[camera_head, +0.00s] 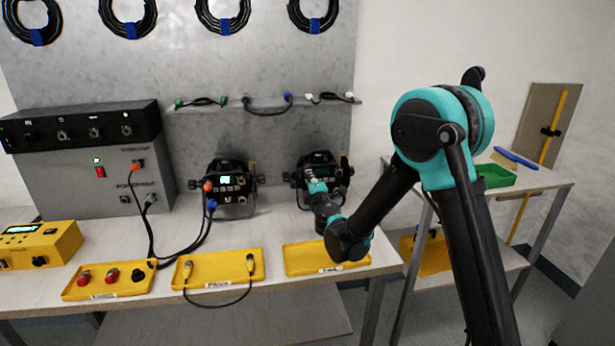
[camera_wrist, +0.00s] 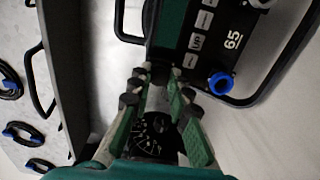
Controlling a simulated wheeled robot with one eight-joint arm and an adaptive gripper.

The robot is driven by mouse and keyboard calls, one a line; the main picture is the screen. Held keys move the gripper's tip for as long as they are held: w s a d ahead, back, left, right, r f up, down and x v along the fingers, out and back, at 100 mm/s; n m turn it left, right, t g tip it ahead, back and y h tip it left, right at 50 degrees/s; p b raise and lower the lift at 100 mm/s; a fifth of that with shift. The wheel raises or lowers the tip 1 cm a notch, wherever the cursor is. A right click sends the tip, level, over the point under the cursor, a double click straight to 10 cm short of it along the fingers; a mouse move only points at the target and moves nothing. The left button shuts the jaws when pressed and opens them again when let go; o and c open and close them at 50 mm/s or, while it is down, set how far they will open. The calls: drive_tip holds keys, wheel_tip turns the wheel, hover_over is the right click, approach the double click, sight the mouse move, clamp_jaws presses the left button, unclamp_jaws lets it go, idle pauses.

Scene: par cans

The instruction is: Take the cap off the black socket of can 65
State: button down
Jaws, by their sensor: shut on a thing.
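Can 65 (camera_head: 338,172) is the right-hand black lamp on the bench. In the wrist view its black panel (camera_wrist: 208,48) shows the number 65, with a blue socket (camera_wrist: 221,84) at the lower edge. My gripper (camera_head: 317,188) is at the panel of this can. In the wrist view my gripper (camera_wrist: 160,82) has its green and black fingers closed to the left of the blue socket, at the panel's lower edge. It is shut on the cap, which the fingers mostly hide. The black socket cannot be made out behind the fingers.
A second can (camera_head: 232,187) with orange and blue plugs stands left. Three yellow trays line the front edge: left tray (camera_head: 132,291) with red and black pieces, middle tray (camera_head: 225,263) with a short cable, right tray (camera_head: 297,262) appears empty. A side table (camera_head: 540,180) holds a green tray.

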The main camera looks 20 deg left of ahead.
drive_tip(key=shift+s, duration=0.15)
drive_tip(key=v, duration=0.5)
drive_tip(key=shift+s+d, duration=0.25)
idle(1.3)
